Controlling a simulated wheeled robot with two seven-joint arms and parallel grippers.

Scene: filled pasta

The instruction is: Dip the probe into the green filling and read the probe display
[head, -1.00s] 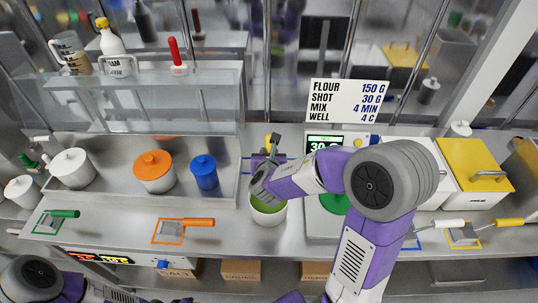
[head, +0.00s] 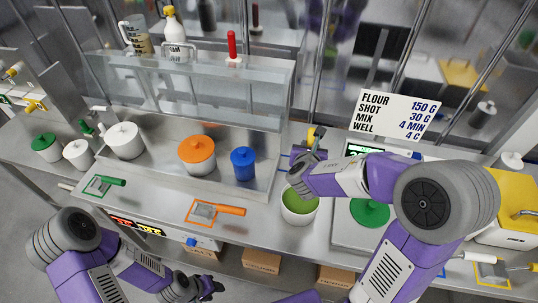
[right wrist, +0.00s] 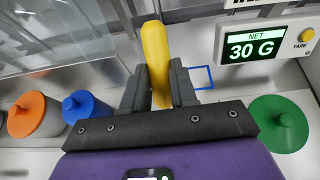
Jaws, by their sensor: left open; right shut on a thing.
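A white pot (head: 298,217) with green filling (head: 303,203) stands on the counter near the middle in the head view. My right gripper (head: 303,168) is just above its far side, shut on the yellow-handled probe (head: 311,134). The yellow handle also shows upright between the fingers in the right wrist view (right wrist: 156,55). The probe's tip is hidden behind the gripper, so I cannot tell whether it touches the filling. A red and amber display (head: 135,225) is on the counter's front; its digits are too small to read. My left gripper (head: 212,287) is open and empty, low in front of the counter.
A scale with a green lid (head: 370,212) on it stands right of the pot; its display (right wrist: 250,49) reads NET 30 G. Orange-lidded (head: 197,152) and blue-lidded (head: 243,163) tubs stand to the left. An orange-handled scraper (head: 215,211) lies in front.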

